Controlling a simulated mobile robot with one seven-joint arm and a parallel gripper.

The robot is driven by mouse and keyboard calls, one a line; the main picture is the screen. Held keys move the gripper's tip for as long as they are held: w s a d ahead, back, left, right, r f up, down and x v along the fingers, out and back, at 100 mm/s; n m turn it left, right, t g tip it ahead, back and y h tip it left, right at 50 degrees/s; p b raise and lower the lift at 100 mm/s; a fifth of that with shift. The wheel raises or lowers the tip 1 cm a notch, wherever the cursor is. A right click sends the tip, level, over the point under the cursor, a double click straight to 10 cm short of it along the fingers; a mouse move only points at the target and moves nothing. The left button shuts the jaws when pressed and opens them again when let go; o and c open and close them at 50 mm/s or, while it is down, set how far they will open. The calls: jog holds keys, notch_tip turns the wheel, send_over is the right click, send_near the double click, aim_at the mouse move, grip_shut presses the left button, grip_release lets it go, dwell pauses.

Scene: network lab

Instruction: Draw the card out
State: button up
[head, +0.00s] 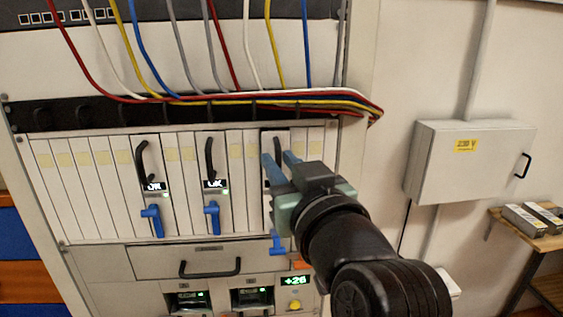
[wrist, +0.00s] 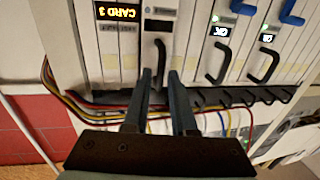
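The card (head: 275,139) is a light panel at the right end of the rack row, with a black loop handle (wrist: 160,57). My gripper (head: 279,157) is open at the handle. In the wrist view my gripper (wrist: 160,77) has its two fingers apart, one on each side of the handle's near end, with gaps visible. The card's blue latch (head: 277,243) hangs lower than the other latches. My gripper hides part of the card in the head view.
Two other cards with lit OK labels (head: 153,186) (head: 215,183) and blue latches stand to the left. Coloured cables (head: 230,97) run above the row. A grey wall box (head: 470,162) and a wooden bench (head: 545,243) are at the right. A drawer (head: 185,262) sits below.

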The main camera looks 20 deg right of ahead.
grip_shut()
dwell(1.1)
